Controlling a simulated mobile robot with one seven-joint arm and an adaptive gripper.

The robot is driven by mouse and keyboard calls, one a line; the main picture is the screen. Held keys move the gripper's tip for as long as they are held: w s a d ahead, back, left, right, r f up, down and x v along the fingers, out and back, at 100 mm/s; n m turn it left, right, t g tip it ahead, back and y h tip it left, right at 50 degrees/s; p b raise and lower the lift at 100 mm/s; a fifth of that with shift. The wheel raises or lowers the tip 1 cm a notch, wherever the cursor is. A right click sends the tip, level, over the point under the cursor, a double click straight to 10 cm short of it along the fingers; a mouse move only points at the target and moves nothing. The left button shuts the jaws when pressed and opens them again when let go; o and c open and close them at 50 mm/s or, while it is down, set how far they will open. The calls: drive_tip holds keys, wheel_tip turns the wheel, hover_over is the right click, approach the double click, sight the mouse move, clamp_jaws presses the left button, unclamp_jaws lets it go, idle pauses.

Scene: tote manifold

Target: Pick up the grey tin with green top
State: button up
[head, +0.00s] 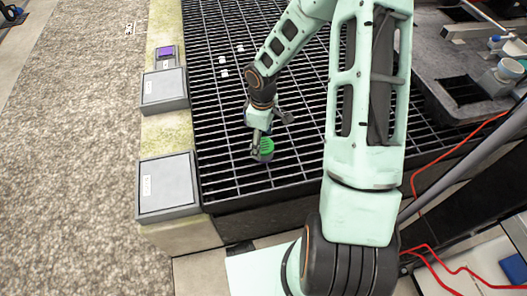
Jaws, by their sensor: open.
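The grey tin with a green top (266,147) is on the dark metal grating (226,184), near its front left part. My gripper (259,151) is right at the tin, with its fingers over the tin's left side in the picture. The gripper is open. The fingers and wrist hide part of the tin, and I cannot tell whether they touch it. The tin's lower side is mostly hidden.
Two grey boxes, one near (167,185) and one farther (164,90), line the pale ledge on the left. Small white pieces (223,73) lie on the grating. Red cables (450,165) and machinery are on the right.

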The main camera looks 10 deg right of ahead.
sight(264, 145)
wheel_tip(264, 145, down, 5)
drive_tip(key=shift+w+d+r+b, duration=0.1)
drive_tip(key=shift+w+d+b, duration=0.05)
drive_tip(key=shift+b, duration=0.75)
drive_tip(key=shift+c, duration=0.3)
drive_tip(key=c, duration=1.2)
drive_tip(key=shift+c, duration=0.2)
drive_tip(key=shift+r, duration=0.1)
